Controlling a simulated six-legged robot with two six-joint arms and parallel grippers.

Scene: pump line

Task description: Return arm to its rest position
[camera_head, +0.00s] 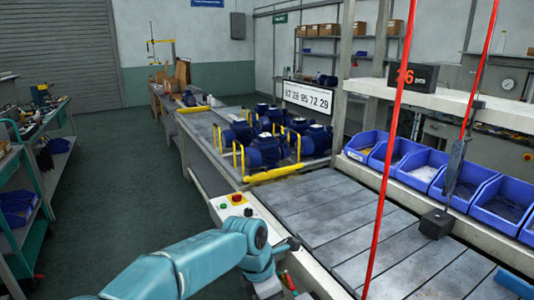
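My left arm (185,262), teal, reaches in from the bottom left and bends down at its wrist beside the front corner of the workbench. The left gripper (289,284) shows only as small dark parts at the bottom edge, and its fingers cannot be made out. A small teal piece (515,283) at the bottom right corner may be part of my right arm. My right gripper is not in view.
Blue pumps (265,150) stand behind a yellow bumper (272,174). Blue bins (415,168) line the right. A hanging tool (455,165) and red cables (390,150) cross the bench. The left floor (110,205) is clear.

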